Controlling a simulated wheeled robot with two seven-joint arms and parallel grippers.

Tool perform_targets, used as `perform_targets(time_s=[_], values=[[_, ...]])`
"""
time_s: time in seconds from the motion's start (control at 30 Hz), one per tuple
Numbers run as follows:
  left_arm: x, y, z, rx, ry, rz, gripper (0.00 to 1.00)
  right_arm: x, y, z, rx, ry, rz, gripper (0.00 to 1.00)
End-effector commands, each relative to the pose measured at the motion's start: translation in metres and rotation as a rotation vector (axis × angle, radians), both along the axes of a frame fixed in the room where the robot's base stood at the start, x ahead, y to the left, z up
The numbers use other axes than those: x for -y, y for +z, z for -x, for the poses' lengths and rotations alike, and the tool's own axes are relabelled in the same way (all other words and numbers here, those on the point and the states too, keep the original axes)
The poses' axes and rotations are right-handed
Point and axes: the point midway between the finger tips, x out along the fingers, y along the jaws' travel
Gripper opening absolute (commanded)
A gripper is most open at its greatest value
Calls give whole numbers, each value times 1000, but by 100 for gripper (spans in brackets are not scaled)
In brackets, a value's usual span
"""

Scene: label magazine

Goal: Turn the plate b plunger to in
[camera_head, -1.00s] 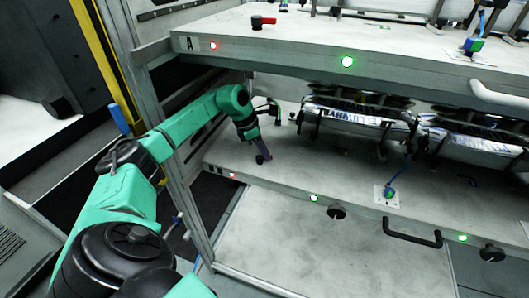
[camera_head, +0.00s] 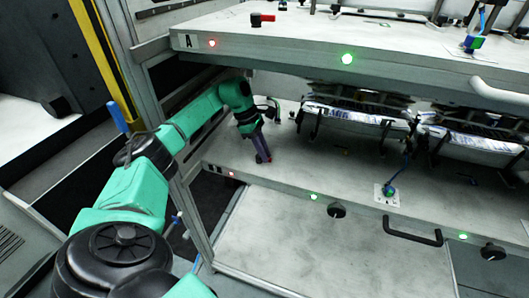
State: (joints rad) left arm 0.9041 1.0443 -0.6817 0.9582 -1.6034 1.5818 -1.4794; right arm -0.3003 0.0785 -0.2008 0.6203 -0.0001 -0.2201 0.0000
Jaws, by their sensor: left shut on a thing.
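The plate b plunger (camera_head: 267,158) is a small dark piece with a hint of red on the lower shelf plate, near its front left corner, and is mostly hidden by my gripper. My left gripper (camera_head: 262,153) reaches in from the left under the upper plate, points down and is shut on the plunger. Which way the plunger is turned is too small and covered to tell. Plate b (camera_head: 310,175) is the pale lower shelf, with a red light (camera_head: 231,173) and a green light (camera_head: 314,197) on its front edge. My right gripper is out of view.
Upper plate A (camera_head: 240,42) hangs close over my left arm and carries a similar red-handled plunger (camera_head: 262,19). A metal frame post (camera_head: 190,210) stands beside my arm. Label magazines (camera_head: 355,120) sit right on plate b. A black handle (camera_head: 412,232) juts from its front.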

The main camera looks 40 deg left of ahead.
Motion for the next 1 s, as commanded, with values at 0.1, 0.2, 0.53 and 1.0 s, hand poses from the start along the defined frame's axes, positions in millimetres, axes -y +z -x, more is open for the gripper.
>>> perform_targets(time_s=[0.1,0.2,0.53,1.0], values=[[0,0,0,0,-2,-2,0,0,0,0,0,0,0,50],[0,0,0,0,-2,-2,0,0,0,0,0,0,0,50],[0,0,0,0,-1,-1,45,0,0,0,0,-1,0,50],[0,0,-1,-2,86,-2,45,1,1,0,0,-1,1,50]])
